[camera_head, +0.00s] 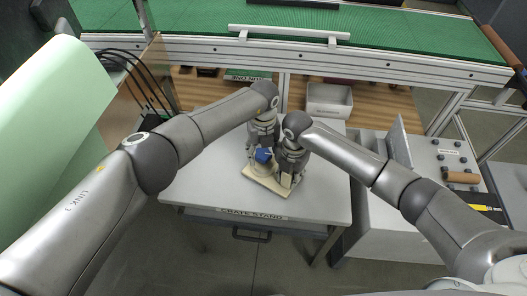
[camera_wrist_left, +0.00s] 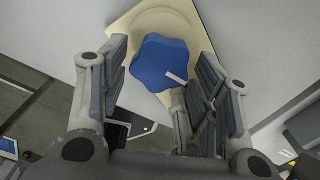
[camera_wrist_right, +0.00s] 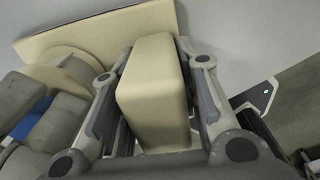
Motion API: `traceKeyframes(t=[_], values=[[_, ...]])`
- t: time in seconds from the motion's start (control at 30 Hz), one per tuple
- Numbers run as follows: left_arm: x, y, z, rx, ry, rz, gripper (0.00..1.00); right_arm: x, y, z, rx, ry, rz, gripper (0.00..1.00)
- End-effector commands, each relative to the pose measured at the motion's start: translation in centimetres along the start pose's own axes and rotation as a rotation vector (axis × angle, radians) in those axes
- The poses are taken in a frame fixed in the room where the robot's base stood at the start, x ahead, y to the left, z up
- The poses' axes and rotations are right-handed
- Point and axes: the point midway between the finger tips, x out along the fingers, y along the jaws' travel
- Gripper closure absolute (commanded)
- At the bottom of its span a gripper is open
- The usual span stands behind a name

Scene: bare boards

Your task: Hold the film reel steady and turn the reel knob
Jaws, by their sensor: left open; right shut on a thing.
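The film reel has a flat cream base (camera_head: 254,178) on the grey table, with a round cream part and a blue lobed knob (camera_wrist_left: 160,64) on it. The knob has a white pointer mark that points to the lower right in the left wrist view. My left gripper (camera_wrist_left: 163,58) is open, with its fingers on either side of the knob. My right gripper (camera_wrist_right: 155,58) is shut on a cream upright block (camera_wrist_right: 153,90) at one end of the base. In the right wrist view, my left fingers partly cover the blue knob (camera_wrist_right: 36,118).
The two grippers are close together over the reel. The table (camera_head: 200,190), labelled CRATE STAND, is clear around it. A white bin (camera_head: 329,100) stands behind, below a green-topped bench (camera_head: 200,20). A grey panel with several black knobs (camera_head: 440,160) is at the right.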

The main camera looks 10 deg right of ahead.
Motion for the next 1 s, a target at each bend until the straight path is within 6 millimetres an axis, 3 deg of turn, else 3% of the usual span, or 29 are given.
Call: traceKeyframes(t=[0.17,0.6,0.8,1.0], values=[[-1.4,0.0,0.1,0.001,-0.002,-0.001,0.43,-0.1,0.0,0.0,0.000,0.000,0.001,0.99],[-10.1,0.0,0.1,0.000,-0.003,-0.001,0.43,-0.1,0.1,0.1,0.001,-0.001,0.002,0.99],[-11.8,0.0,0.1,0.000,-0.002,0.000,0.43,-0.1,0.1,0.1,0.001,-0.001,0.002,0.99],[-12.0,0.0,0.1,0.000,0.000,0.000,0.43,-0.1,0.1,0.1,0.001,-0.001,0.002,0.99]])
